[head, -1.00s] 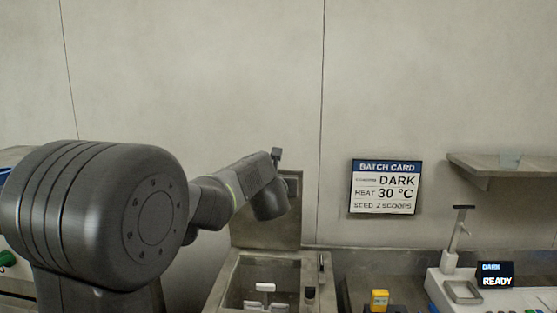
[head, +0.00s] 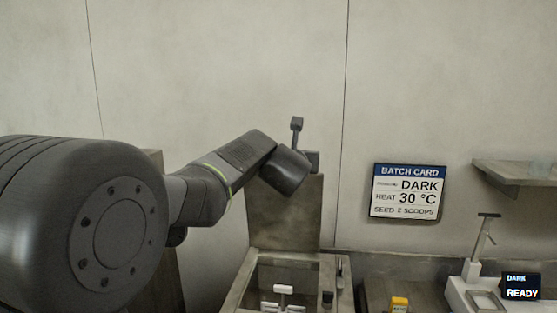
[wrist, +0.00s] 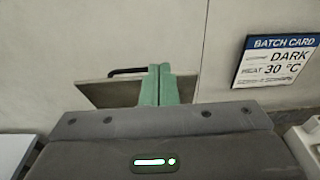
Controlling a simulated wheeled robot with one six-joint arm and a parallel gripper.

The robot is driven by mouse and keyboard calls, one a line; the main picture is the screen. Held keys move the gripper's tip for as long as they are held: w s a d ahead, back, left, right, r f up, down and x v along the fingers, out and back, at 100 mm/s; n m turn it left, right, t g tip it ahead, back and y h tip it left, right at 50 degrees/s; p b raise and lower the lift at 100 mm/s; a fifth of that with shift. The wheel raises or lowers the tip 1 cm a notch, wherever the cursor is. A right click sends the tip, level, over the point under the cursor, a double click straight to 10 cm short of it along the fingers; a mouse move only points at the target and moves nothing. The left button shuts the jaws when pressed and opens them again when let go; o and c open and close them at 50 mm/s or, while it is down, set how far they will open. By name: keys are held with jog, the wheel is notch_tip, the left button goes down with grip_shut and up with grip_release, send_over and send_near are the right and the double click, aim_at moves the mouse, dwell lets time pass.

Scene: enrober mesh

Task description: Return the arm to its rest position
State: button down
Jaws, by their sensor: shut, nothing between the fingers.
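My arm (head: 215,190) reaches from the left of the head view toward the middle, raised in front of the wall. In the wrist view my gripper (wrist: 159,70) shows two green fingers side by side and touching, with nothing between them. In the head view the fingers cannot be made out behind the wrist end of the arm. Beyond the fingers in the wrist view is a flat grey panel (wrist: 110,92) with a dark handle; it looks like the upright lid (head: 285,215) behind the open tank in the head view.
The open tank (head: 243,290) with a white stirrer (head: 283,291) stands below my wrist. A batch card (head: 406,192) hangs on the wall. To the right are a wall shelf (head: 510,175), a yellow-topped item (head: 399,303) and a white machine with a display (head: 521,287) reading DARK, READY.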

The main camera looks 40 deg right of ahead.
dwell(0.4)
jog(key=w+d+f+b, duration=0.1)
jog(key=w+d+f, duration=0.3)
jog(key=f, duration=0.4)
jog(key=shift+w+d+f, duration=0.15)
jog(key=shift+w+d, duration=0.1)
jog(key=shift+d, duration=0.35)
dwell(0.4)
